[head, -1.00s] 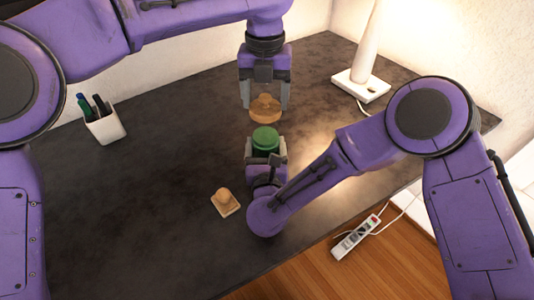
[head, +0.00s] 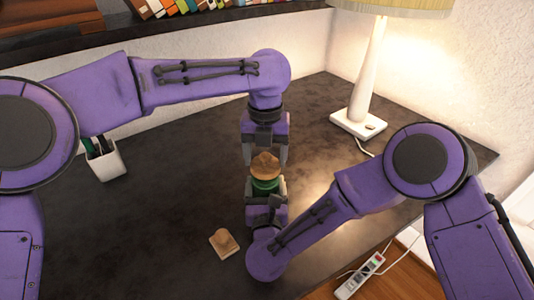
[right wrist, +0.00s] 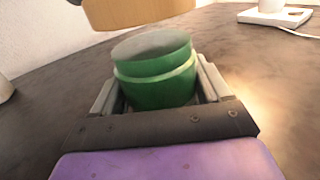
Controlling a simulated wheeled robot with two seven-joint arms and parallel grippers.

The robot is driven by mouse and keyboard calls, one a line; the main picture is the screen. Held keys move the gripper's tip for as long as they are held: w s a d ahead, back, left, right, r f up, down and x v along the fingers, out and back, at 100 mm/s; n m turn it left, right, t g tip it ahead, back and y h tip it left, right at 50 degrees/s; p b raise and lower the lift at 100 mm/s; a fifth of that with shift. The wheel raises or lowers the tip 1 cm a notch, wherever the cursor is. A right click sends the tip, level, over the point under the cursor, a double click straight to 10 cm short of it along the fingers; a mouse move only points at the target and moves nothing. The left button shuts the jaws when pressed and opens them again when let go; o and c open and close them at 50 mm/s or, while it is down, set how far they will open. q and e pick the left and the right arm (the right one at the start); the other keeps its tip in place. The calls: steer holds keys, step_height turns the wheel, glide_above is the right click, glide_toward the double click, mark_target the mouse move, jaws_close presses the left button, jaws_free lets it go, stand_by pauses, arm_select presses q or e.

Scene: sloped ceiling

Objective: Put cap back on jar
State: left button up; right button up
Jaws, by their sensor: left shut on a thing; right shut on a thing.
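The green jar (head: 266,187) stands between the fingers of my right gripper (head: 266,190), which is shut on it. In the right wrist view the jar (right wrist: 155,80) shows its rim and upper body. My left gripper (head: 265,153) points down and is shut on the tan wooden cap (head: 265,165). In the right wrist view the cap (right wrist: 135,10) hangs above the jar with a gap between them, a little to the left. In the head view the cap overlaps the jar's top.
A white pen cup (head: 108,163) stands at the left. A white lamp (head: 358,124) stands at the back right. A power strip (head: 360,276) lies beyond the dark table's (head: 160,220) right front edge.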

mark_target(265, 164)
arm_select(q)
steer(key=shift+f, duration=0.85)
steer(key=shift+f, duration=0.7)
steer(key=o, duration=1.1)
steer(key=shift+c, duration=0.2)
step_height(265, 164, up, 12)
arm_select(e)
steer(key=shift+s, duration=0.1)
steer(key=o, duration=1.5)
steer(key=shift+c, duration=0.2)
arm_select(q)
step_height(265, 164, down, 2)
steer(key=shift+f+b, duration=0.15)
steer(key=shift+b, duration=1.05)
arm_select(e)
steer(key=s, duration=1)
steer(key=shift+d, duration=0.15)
steer(key=shift+s, duration=0.25)
